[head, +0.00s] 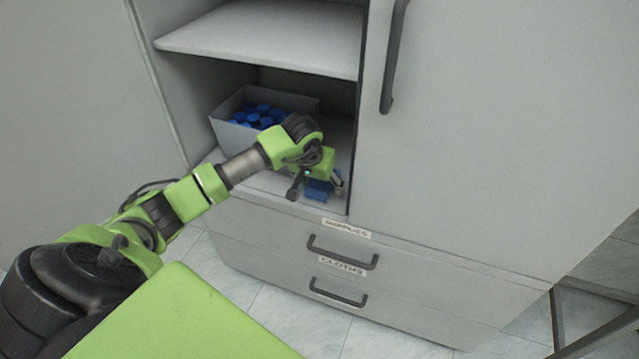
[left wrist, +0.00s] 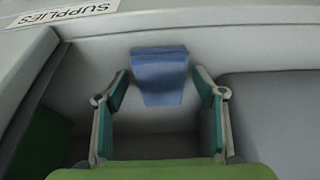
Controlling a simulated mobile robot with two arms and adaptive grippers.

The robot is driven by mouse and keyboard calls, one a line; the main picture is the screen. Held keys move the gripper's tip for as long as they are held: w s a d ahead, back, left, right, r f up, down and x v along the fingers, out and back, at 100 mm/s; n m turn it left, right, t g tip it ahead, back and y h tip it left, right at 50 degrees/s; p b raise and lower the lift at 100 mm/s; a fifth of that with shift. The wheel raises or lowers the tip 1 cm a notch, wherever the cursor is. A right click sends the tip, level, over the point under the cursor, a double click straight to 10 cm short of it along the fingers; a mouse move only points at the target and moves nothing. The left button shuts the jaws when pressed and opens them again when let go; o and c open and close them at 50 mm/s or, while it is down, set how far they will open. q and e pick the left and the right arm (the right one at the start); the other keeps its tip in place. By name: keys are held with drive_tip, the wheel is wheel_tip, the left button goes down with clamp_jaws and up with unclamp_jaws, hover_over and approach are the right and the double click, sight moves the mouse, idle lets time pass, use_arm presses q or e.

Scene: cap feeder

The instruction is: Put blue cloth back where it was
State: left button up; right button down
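The blue cloth (head: 318,191) lies on the floor of the open lower compartment (head: 340,150), near its front edge. It also shows in the left wrist view (left wrist: 160,75) as a folded blue block. My left gripper (head: 315,187) reaches into the compartment above the cloth. In the left wrist view its fingers (left wrist: 160,84) are open, one on each side of the cloth, with a visible gap on both sides. My right gripper is not in view.
A grey bin (head: 226,133) of blue caps (head: 258,115) stands behind my gripper in the compartment. A shelf (head: 270,40) is above. Below are two shut drawers with handles, the lower labelled CLOTHS (head: 342,265). A shut cabinet door (head: 500,130) is at the right.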

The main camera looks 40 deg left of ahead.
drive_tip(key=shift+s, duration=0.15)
use_arm(q)
drive_tip(key=shift+v, duration=1)
drive_tip(key=v, duration=0.5)
drive_tip(key=shift+s+r+p, duration=0.15)
drive_tip(key=shift+r+p, duration=0.2)
drive_tip(key=shift+p, duration=0.05)
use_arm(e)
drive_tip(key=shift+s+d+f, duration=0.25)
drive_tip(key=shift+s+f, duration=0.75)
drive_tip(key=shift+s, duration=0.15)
